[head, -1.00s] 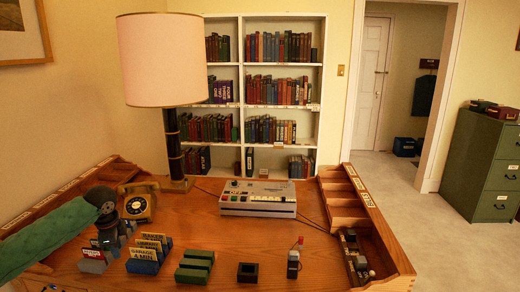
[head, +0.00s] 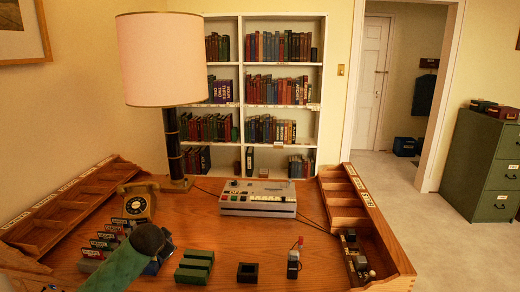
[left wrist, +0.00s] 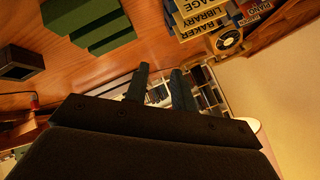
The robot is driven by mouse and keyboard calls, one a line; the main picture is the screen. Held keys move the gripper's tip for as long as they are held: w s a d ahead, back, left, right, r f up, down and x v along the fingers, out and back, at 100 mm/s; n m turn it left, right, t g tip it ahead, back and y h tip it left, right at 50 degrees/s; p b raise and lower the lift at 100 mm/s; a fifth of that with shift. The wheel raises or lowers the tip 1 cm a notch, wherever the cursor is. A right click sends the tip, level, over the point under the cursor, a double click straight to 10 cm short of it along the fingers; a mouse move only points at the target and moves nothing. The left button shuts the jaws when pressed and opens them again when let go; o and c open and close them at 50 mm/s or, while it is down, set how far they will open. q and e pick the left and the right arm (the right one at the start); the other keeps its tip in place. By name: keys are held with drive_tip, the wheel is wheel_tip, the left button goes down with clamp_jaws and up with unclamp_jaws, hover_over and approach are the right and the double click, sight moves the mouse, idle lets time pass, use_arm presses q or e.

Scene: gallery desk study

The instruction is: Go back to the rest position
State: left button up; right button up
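My left arm comes in at the lower left of the head view, a green sleeve ending in a dark wrist (head: 150,240). It is in front of the card holders, and its fingers are hidden in that view. In the left wrist view my left gripper (left wrist: 161,84) has two dark fingers apart with nothing between them. It is clear of the things around it. My right gripper and right arm are not in view.
Labelled card holders (head: 104,243) stand by the telephone (head: 137,203). A green slotted block (head: 194,267), a small dark box (head: 247,272) and a small dark stamp-like object (head: 293,265) are along the front. A grey machine (head: 258,198), a lamp (head: 162,60) and wooden side trays (head: 345,200) stand behind.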

use_arm(q)
drive_tip(key=s+d+f+n+g, duration=0.1)
drive_tip(key=s+d+f, duration=0.2)
drive_tip(key=s+f, duration=0.45)
drive_tip(key=s+d+f+n+g+h, duration=0.1)
drive_tip(key=s+d+f, duration=0.2)
drive_tip(key=s+f, duration=0.45)
drive_tip(key=s+d+f+n+g, duration=0.1)
drive_tip(key=s+d+f, duration=0.35)
drive_tip(key=f, duration=0.45)
drive_tip(key=s+d+f+g, duration=0.1)
drive_tip(key=s+f, duration=0.4)
drive_tip(key=s, duration=0.4)
drive_tip(key=s+d+f+n+g+h, duration=0.1)
drive_tip(key=s+d+f+g, duration=0.1)
drive_tip(key=s+f, duration=0.3)
drive_tip(key=s+d+f+g, duration=0.2)
drive_tip(key=s+f, duration=0.3)
drive_tip(key=s, duration=0.8)
drive_tip(key=shift+s+d+f+n+h, duration=0.15)
drive_tip(key=shift+s+f+n+h, duration=0.15)
drive_tip(key=shift+f+h, duration=0.1)
